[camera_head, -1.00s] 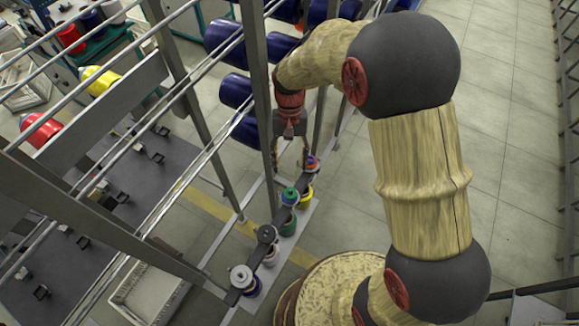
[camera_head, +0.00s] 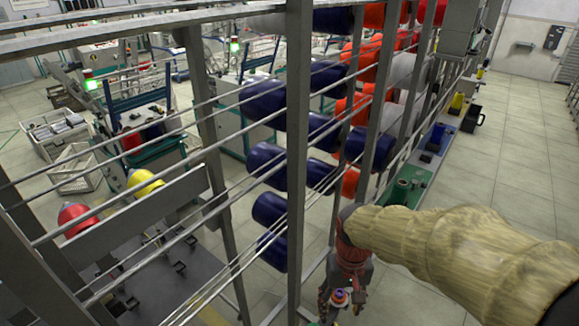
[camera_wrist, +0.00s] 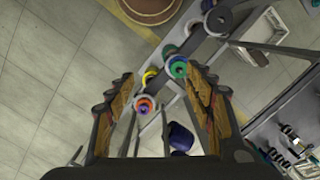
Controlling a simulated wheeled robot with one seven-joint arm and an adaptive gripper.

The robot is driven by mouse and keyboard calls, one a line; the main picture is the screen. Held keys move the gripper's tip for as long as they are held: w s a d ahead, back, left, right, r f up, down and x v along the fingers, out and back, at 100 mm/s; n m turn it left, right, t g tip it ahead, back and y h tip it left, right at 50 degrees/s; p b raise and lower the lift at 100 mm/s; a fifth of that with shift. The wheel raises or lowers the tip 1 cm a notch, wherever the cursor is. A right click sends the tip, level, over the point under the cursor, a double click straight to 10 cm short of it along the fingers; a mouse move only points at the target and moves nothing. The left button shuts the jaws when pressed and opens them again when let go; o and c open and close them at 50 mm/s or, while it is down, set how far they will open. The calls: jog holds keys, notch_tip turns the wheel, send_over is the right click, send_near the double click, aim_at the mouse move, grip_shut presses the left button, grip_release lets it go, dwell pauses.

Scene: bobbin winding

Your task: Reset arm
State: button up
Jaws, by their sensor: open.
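My gripper (camera_head: 342,292) hangs low in the head view, at the lower middle, beside an upright of the metal rack. In the wrist view my gripper (camera_wrist: 155,76) has its two fingers spread wide, with nothing held. A small bobbin with an orange ring and purple centre (camera_wrist: 145,105) shows between the fingers, apart from both; it also shows at the gripper in the head view (camera_head: 340,297). Other bobbins are cut off or hidden in the head view.
The metal rack (camera_head: 297,170), with uprights and thin rods, stands close left of my gripper and carries dark blue spools (camera_head: 268,165). A green bench (camera_head: 408,185) lies beyond. Tiled floor (camera_head: 520,150) at right is clear.

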jog(key=s+d+r+t+b, duration=0.3)
jog(key=s+d+t+b, duration=0.3)
jog(key=s+b, duration=0.3)
jog(key=shift+s+d+r+m+t+b, duration=0.3)
jog(key=shift+m+t+b, duration=0.1)
jog(key=shift+b, duration=0.7)
dwell(1.1)
